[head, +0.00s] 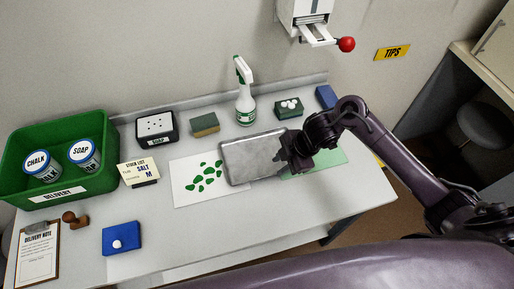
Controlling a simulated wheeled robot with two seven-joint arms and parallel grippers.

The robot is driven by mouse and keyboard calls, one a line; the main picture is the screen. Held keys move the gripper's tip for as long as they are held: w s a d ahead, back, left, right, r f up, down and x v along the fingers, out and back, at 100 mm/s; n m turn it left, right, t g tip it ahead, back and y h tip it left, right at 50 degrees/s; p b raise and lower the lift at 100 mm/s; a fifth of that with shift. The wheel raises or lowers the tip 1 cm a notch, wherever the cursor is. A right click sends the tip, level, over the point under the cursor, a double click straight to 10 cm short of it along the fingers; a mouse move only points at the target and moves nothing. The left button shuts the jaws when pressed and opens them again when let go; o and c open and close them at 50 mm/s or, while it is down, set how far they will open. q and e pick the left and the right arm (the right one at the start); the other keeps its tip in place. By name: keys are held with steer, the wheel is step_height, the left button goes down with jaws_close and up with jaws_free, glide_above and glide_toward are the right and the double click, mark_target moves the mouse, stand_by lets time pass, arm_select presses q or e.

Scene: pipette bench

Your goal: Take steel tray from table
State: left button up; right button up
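The steel tray (250,157) is a flat grey rectangle with rounded corners. It is over the middle of the white table (265,205), overlapping the white sheet with green blots and the green mat. My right gripper (295,160) is at the tray's right end, and its fingers overlap that edge. The dark fingers and the wrist hide that end of the tray, so I cannot tell whether they are closed on it. I also cannot tell whether the tray rests on the table or is slightly raised. My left gripper is not in view.
A spray bottle (244,95), sponges (205,125) and a soap box (157,129) stand along the back. A green delivery crate (25,150) with tins is at the left. A dispenser with a red knob (346,44) hangs above. The table's front is mostly clear.

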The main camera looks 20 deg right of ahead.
mark_target(272, 175)
steer(key=shift+s+a+f, duration=0.2)
steer(key=shift+s+f, duration=0.05)
steer(key=shift+f, duration=0.15)
steer(key=shift+s+a+f, duration=0.15)
steer(key=shift+s+f, duration=0.05)
steer(key=shift+f, duration=0.2)
steer(key=shift+w+a+f+p, duration=0.1)
steer(key=shift+f+p, duration=0.1)
steer(key=shift+f, duration=0.15)
steer(key=shift+w+a+f+p, duration=0.1)
steer(key=shift+f+p, duration=0.1)
steer(key=shift+f, duration=0.15)
steer(key=x, duration=0.2)
steer(key=shift+w+f, duration=0.3)
steer(key=shift+a+f, duration=0.2)
steer(key=shift+f, duration=0.1)
steer(key=shift+d, duration=0.1)
steer(key=c, duration=0.5)
jaws_close()
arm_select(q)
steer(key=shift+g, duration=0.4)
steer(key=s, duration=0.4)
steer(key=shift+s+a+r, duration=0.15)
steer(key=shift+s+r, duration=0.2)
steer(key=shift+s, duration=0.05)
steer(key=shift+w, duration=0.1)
arm_select(e)
steer(key=shift+w+r, duration=0.1)
